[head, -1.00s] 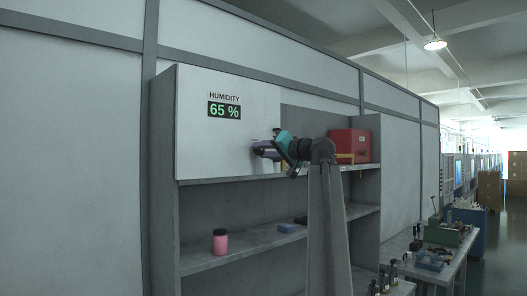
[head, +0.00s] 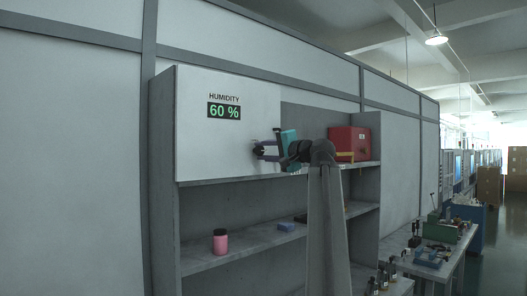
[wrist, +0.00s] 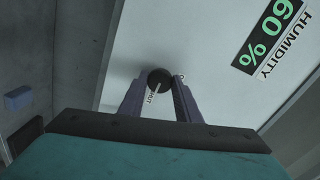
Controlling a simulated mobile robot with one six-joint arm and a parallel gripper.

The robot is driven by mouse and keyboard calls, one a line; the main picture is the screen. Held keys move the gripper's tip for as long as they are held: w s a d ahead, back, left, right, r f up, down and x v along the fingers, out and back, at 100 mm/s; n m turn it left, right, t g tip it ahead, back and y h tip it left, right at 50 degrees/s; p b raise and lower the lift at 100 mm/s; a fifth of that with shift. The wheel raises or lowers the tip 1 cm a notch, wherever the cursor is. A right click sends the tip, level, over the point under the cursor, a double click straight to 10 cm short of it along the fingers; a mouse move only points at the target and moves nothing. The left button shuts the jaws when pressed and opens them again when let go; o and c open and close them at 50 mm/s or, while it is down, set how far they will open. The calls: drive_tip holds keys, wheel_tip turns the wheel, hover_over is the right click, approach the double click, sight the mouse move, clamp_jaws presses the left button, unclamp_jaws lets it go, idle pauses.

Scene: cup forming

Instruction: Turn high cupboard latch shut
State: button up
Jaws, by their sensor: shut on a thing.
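The high cupboard's white door (head: 225,150) is closed flat against the grey frame in the head view. In the wrist view the latch (wrist: 159,76) is a dark round knob on this door (wrist: 215,85). My gripper (head: 262,150) is at the door's lower right part. In the wrist view my gripper (wrist: 160,90) has one purple finger on each side of the knob and is shut on it. A small "SHUT" label shows between the fingers, and part of another label starting with "O" shows beside the right finger. The knob's pointer direction cannot be made out.
A humidity display (head: 223,110) reads 60 % on the door. A red box (head: 350,143) stands on the shelf right of my gripper. A pink jar (head: 220,241) and a blue block (head: 286,226) stand on the shelf below. A bench (head: 440,250) with tools is at right.

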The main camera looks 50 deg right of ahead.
drive_tip(key=o, duration=1.1)
drive_tip(key=shift+c, duration=0.2)
drive_tip(key=shift+s, duration=0.15)
drive_tip(key=s+a+b, duration=0.1)
drive_tip(key=s+b, duration=0.3)
drive_tip(key=s, duration=0.9)
drive_tip(key=shift+s, duration=0.3)
